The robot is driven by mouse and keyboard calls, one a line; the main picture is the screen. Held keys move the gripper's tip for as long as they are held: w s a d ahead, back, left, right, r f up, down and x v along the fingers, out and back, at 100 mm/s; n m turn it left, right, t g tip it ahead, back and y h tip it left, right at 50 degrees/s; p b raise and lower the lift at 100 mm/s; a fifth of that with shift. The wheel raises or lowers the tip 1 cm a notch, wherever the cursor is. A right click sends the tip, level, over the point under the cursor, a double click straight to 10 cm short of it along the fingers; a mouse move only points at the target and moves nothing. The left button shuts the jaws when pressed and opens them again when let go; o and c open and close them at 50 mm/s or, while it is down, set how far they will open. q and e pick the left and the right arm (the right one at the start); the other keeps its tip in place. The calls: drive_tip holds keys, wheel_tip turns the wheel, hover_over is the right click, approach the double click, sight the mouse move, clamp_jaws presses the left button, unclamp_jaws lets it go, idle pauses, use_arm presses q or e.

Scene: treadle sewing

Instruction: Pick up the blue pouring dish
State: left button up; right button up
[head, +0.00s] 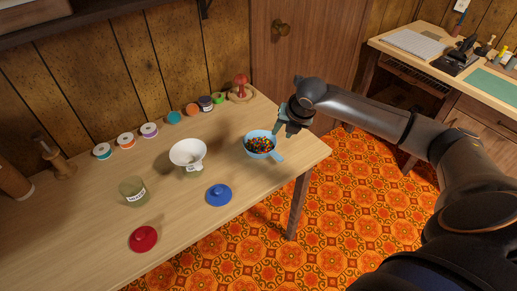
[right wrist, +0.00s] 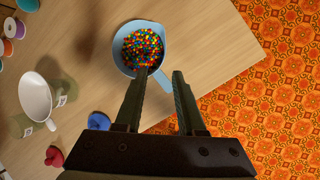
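The blue pouring dish (head: 276,155) stands upright near the right end of the wooden table, full of many-coloured beads (head: 260,144). Its short handle points toward the front right. In the right wrist view the light blue dish (right wrist: 119,48) lies just beyond my fingertips, and part of its handle shows between the fingers. My right gripper (head: 289,129) is just right of and behind the dish in the head view; in the wrist view its two fingers (right wrist: 164,74) are apart and hold nothing. I cannot tell how far above the dish they are. My left gripper is not in view.
A white funnel (head: 188,151) on a jar stands left of the dish. A blue lid (head: 218,194), a red lid (head: 144,238) and a labelled green jar (head: 133,191) are nearby. Spools and a red pincushion (head: 240,85) line the back. The table's right edge is close.

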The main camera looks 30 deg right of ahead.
approach(265, 149)
drive_tip(key=shift+d+f, duration=0.15)
drive_tip(key=shift+d, duration=0.45)
drive_tip(key=shift+d+f, duration=0.2)
drive_tip(key=shift+d, duration=0.4)
drive_tip(key=shift+d+b+x, duration=0.2)
drive_tip(key=shift+b+x, duration=0.05)
drive_tip(key=shift+x, duration=1.05)
drive_tip(key=shift+d+b+x, duration=0.15)
drive_tip(key=shift+b+x, duration=0.1)
drive_tip(key=shift+x, duration=1.1)
clamp_jaws()
